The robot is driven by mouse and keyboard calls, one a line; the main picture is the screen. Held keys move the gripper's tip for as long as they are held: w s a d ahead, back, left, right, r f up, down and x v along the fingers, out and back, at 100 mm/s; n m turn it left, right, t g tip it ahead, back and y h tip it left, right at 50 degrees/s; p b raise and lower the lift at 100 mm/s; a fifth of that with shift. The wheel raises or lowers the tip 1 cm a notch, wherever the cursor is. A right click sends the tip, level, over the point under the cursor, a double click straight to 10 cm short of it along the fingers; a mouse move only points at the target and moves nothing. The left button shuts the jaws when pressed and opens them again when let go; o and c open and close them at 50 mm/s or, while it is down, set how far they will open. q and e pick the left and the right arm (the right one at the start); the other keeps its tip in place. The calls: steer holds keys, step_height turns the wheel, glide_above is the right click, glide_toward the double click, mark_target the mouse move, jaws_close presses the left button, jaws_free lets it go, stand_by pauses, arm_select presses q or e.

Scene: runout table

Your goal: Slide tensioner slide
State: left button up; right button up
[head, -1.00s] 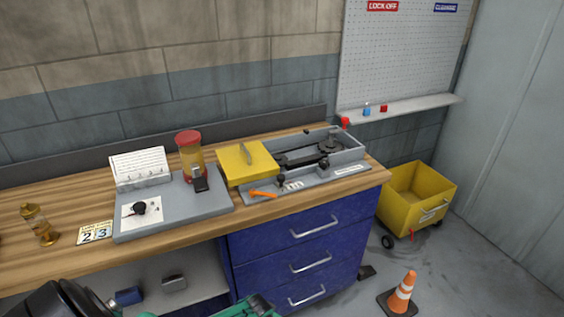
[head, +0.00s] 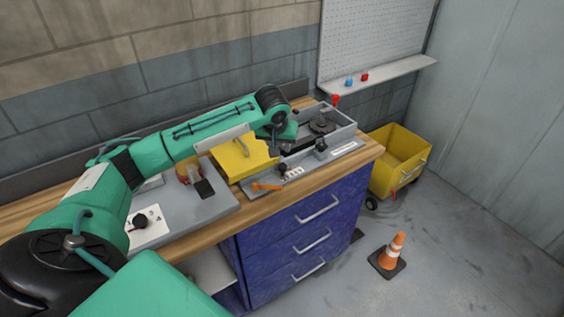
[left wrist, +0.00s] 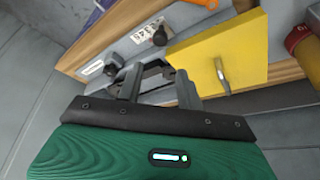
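The grey tray-like unit (head: 345,133) on the bench holds a dark mechanism with a round disc (head: 320,126). A dark block with a knob (head: 320,148), which may be the tensioner slide, sits at its front side. In the left wrist view a dark knobbed block (left wrist: 114,63) shows just beyond the left-hand finger; contact cannot be told. My right gripper is out of view.
An orange lever (head: 265,187) and a black knob (head: 283,169) are on the unit's front strip. The red-lidded jar (left wrist: 298,38) stands near the cover. Blue drawers (head: 300,225) are below. A yellow bin (head: 400,165) and traffic cone (head: 391,250) stand on the floor at right.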

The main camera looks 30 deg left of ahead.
mark_target(283, 166)
arm_select(q)
steer(key=p+x, duration=0.3)
steer(key=x, duration=1)
steer(key=shift+w+f, duration=0.15)
steer(key=shift+f, duration=0.1)
